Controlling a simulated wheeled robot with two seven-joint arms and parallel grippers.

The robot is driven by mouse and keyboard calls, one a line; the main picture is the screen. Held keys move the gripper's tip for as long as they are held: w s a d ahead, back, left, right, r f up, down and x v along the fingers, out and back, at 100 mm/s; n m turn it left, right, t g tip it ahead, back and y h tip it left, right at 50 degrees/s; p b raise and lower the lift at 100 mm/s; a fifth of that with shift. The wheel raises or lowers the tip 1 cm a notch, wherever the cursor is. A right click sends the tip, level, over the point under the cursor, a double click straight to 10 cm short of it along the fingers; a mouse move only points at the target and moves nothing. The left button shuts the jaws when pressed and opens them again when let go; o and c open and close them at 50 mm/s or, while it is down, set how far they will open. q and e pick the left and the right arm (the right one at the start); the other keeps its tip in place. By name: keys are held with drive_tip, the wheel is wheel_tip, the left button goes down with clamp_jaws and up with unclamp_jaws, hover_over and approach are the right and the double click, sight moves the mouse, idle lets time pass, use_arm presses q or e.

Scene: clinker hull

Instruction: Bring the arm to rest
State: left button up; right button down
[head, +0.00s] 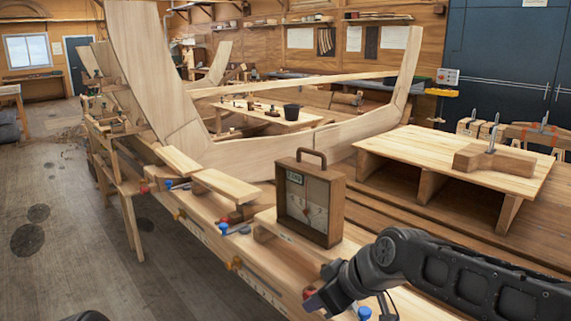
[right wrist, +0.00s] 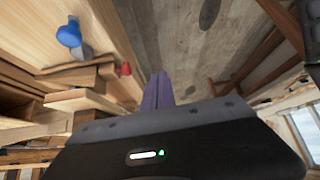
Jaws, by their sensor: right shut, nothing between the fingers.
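My right arm (head: 440,270) comes in from the lower right in the head view and reaches over the bench edge. My right gripper (head: 318,300) is low in front of the wooden box with a gauge, and its fingertips are hard to make out there. In the right wrist view its purple fingers (right wrist: 158,92) are shut together with nothing between them, with the plank floor beyond. A dark rounded part at the bottom left edge of the head view may be mine. My left gripper does not show.
The handled gauge box (head: 310,200) stands on the long bench (head: 215,235) close to my right gripper. Blue and red clamp handles lie along the bench edge; a blue one (right wrist: 69,33) shows in the right wrist view. The floor (head: 60,220) at left is open.

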wheel_tip(320, 180, down, 27)
drive_tip(key=s+m+h, duration=0.1)
drive_tip(key=s+m, duration=0.1)
drive_tip(key=m, duration=0.6)
drive_tip(key=s+d+f+m+g, duration=0.1)
drive_tip(key=s+f+m+g, duration=0.2)
drive_tip(key=s+f, duration=1.5)
drive_tip(key=s+g, duration=0.1)
drive_tip(key=s, duration=0.3)
drive_tip(key=shift+d+f+g, duration=0.2)
drive_tip(key=shift+d+g, duration=0.2)
